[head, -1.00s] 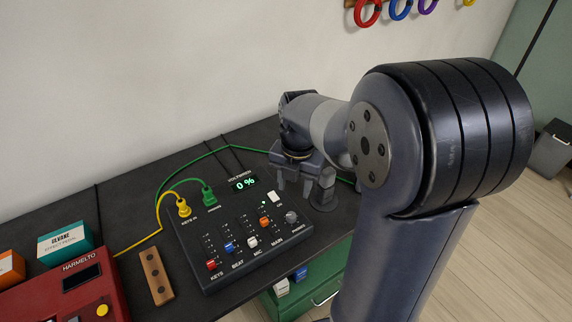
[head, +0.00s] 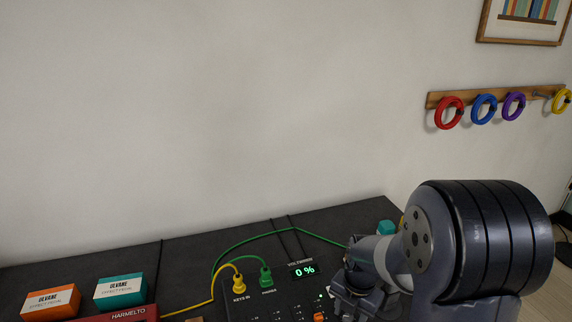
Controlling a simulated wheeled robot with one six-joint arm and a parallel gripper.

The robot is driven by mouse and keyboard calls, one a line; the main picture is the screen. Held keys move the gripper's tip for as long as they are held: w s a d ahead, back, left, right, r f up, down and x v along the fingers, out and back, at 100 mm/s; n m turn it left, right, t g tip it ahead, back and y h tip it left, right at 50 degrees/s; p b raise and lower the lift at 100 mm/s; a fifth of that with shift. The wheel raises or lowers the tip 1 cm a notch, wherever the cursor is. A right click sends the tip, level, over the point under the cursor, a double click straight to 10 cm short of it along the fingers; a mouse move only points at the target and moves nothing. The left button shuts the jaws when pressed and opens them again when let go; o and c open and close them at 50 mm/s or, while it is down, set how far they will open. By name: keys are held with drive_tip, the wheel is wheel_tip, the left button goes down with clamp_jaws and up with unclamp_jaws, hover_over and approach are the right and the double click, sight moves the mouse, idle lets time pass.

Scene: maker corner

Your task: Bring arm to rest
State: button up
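My arm fills the lower right of the head view, with its large dark joint in front. My gripper (head: 357,300) is at the bottom, beside the right edge of the black mixer (head: 276,300). Its fingers are partly cut off by the frame's edge and dark against the mixer, so their opening is not clear. The mixer's display (head: 304,270) reads 0 %. A yellow plug (head: 238,284) and a green plug (head: 266,277) sit in the mixer's top edge.
The dark table (head: 200,257) runs along the wall. An orange box (head: 50,302) and a teal box (head: 121,289) stand at left by a red device (head: 135,314). A wall rack (head: 434,100) holds several coloured rings. A small teal object (head: 387,228) is behind my arm.

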drive_tip(key=shift+r, duration=0.1)
wheel_tip(320, 180, up, 10)
wheel_tip(320, 180, down, 10)
drive_tip(key=shift+f, duration=0.15)
drive_tip(key=shift+m, duration=0.3)
drive_tip(key=m+p, duration=0.1)
drive_tip(key=m, duration=0.9)
drive_tip(key=shift+s+m+p, duration=0.1)
drive_tip(key=shift+m+p, duration=0.2)
drive_tip(key=shift+m, duration=0.1)
drive_tip(key=m, duration=0.5)
drive_tip(key=shift+m+h, duration=0.3)
drive_tip(key=shift+m, duration=0.1)
drive_tip(key=m, duration=0.5)
drive_tip(key=shift+a+p, duration=0.1)
drive_tip(key=shift+p, duration=0.2)
